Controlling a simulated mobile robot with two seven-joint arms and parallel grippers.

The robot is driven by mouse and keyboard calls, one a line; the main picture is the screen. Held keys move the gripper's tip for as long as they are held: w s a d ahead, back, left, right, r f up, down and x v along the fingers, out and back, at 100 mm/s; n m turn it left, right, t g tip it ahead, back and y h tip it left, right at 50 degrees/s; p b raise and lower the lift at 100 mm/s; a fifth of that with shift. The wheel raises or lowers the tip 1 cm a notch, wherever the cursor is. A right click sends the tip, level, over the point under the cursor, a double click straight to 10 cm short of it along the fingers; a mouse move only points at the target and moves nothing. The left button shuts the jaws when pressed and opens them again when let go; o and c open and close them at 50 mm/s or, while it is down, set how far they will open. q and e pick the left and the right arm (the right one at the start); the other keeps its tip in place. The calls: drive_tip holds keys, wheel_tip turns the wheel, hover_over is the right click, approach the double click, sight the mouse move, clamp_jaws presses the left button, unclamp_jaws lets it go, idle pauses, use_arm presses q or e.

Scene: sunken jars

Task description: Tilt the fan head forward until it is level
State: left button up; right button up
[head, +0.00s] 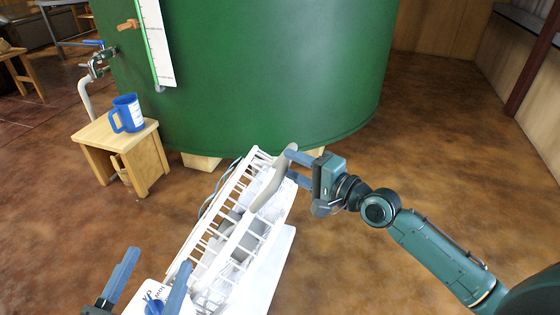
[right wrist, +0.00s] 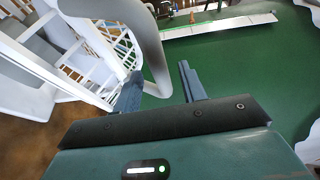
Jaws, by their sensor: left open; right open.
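The white fan head (head: 230,225), a long slatted cage, leans diagonally in the lower middle of the head view. It also shows in the right wrist view (right wrist: 98,45). A thick grey curved bar (head: 275,178) runs along its upper right side. My right gripper (head: 297,168) is open at the upper end of this bar. In the right wrist view the bar (right wrist: 153,55) comes down between the two open fingers (right wrist: 160,90); I cannot tell whether they touch it. My left gripper (head: 150,280) is open and empty at the lower left, near a white part with blue on it.
A large green tank (head: 270,70) stands close behind the fan. A small wooden stool (head: 125,155) with a blue mug (head: 127,113) stands at the left, near a tap (head: 100,62). The brown floor at the right is clear.

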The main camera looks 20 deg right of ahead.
drive_tip(key=x, duration=0.4)
drive_tip(key=shift+w+a+f+b, duration=0.1)
drive_tip(key=shift+w+a+b, duration=0.1)
drive_tip(key=shift+b, duration=0.2)
clamp_jaws()
